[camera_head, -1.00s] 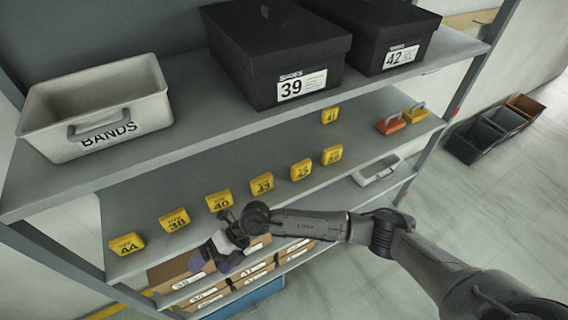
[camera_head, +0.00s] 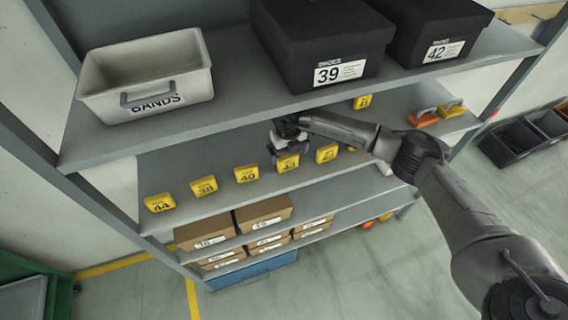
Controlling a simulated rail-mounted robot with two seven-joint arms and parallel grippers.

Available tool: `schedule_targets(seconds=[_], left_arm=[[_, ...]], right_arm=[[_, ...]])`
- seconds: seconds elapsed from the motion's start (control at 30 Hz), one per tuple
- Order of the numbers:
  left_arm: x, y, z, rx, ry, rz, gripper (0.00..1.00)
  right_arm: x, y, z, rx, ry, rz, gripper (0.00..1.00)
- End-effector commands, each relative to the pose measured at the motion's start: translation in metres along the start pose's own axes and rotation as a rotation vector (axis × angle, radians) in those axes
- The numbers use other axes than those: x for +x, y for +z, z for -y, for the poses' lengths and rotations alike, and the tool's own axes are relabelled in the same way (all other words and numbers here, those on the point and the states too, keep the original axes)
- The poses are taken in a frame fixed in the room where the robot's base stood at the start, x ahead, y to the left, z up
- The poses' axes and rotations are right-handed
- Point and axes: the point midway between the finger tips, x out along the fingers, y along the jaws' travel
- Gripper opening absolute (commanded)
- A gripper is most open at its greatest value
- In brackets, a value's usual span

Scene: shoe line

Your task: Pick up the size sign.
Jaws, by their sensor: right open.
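Several yellow size signs stand in a row on the middle shelf (camera_head: 225,160). From the left they are 44 (camera_head: 160,203), 38 (camera_head: 204,186), 40 (camera_head: 247,174), 43 (camera_head: 288,166) and another (camera_head: 327,153) whose number is hard to read. One more sign (camera_head: 362,102) stands farther back, and another is mostly hidden behind my arm. My right gripper (camera_head: 288,153) is open at the sign 43, with its fingers pointing down around or just above the sign's top; I cannot tell whether they touch. My left gripper is not in view.
The upper shelf above my right gripper holds a BANDS bin (camera_head: 145,80) and black shoe boxes 39 (camera_head: 320,45) and 42 (camera_head: 430,30). Orange (camera_head: 424,117) and yellow (camera_head: 452,109) handled items sit at the shelf's right. Brown boxes (camera_head: 262,215) lie below.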

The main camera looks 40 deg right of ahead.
Motion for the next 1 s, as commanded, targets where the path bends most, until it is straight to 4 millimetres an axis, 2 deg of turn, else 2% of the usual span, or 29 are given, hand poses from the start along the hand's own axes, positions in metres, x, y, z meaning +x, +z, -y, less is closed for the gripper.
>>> schedule_targets(seconds=[0.4, 0.53, 0.77, 1.0], left_arm=[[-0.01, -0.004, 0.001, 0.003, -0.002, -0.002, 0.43], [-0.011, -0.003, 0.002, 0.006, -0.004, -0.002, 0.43], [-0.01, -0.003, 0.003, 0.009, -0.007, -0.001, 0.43], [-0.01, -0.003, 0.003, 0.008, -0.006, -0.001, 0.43]], right_arm=[[0.048, -0.002, -0.002, 0.0, 0.002, -0.003, 1.0], [0.055, -0.002, -0.002, -0.001, 0.003, -0.002, 1.0], [0.056, -0.002, -0.002, -0.002, 0.002, -0.001, 1.0], [0.056, -0.002, -0.002, -0.001, 0.002, -0.001, 0.79]])
